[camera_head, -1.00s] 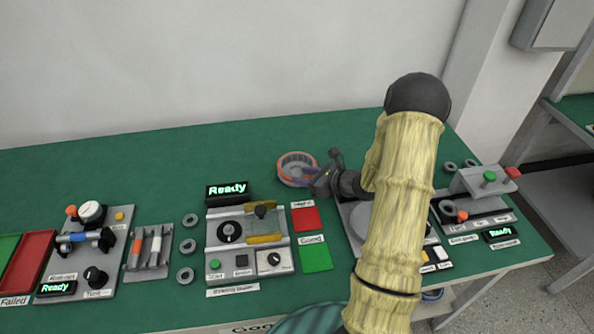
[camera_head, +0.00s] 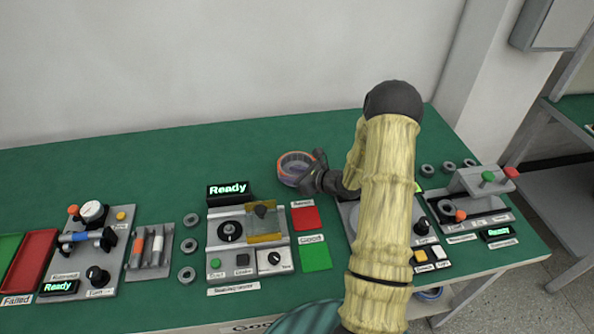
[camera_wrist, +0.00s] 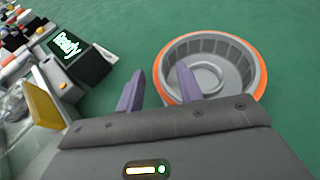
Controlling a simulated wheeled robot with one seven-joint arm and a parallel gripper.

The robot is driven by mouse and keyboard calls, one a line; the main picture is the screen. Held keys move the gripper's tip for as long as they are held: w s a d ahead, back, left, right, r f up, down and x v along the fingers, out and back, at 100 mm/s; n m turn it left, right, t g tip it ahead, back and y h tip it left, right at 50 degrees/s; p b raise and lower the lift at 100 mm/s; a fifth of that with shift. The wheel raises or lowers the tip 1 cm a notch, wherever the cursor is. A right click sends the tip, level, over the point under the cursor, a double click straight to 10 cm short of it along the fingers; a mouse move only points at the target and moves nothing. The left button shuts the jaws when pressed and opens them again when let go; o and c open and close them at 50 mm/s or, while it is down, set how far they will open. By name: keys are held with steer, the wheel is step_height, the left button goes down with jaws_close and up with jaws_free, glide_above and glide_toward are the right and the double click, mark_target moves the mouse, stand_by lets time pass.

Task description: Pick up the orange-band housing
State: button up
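The orange-band housing (camera_head: 293,167) is a round, open grey cup on the green bench, behind the red and green pads. In the wrist view the housing (camera_wrist: 236,57) shows its ribbed inner wall, a raised inner ring and an orange rim. My gripper (camera_head: 313,177) is at its right side in the head view. In the wrist view my gripper (camera_wrist: 160,82) is open, its two purple fingers apart. The right finger overlaps the housing's near left part; the left finger appears just outside the rim. I cannot tell whether either finger touches it.
A black "Ready" display (camera_head: 228,190) stands left of the housing. A grey station (camera_head: 248,240) sits in front of that display. The red pad (camera_head: 305,217) and green pad (camera_head: 316,257) lie nearer the front. The bench behind the housing is clear.

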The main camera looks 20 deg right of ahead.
steer(key=shift+c, duration=0.5)
steer(key=c, duration=0.7)
jaws_close()
steer(key=shift+s+f, duration=0.15)
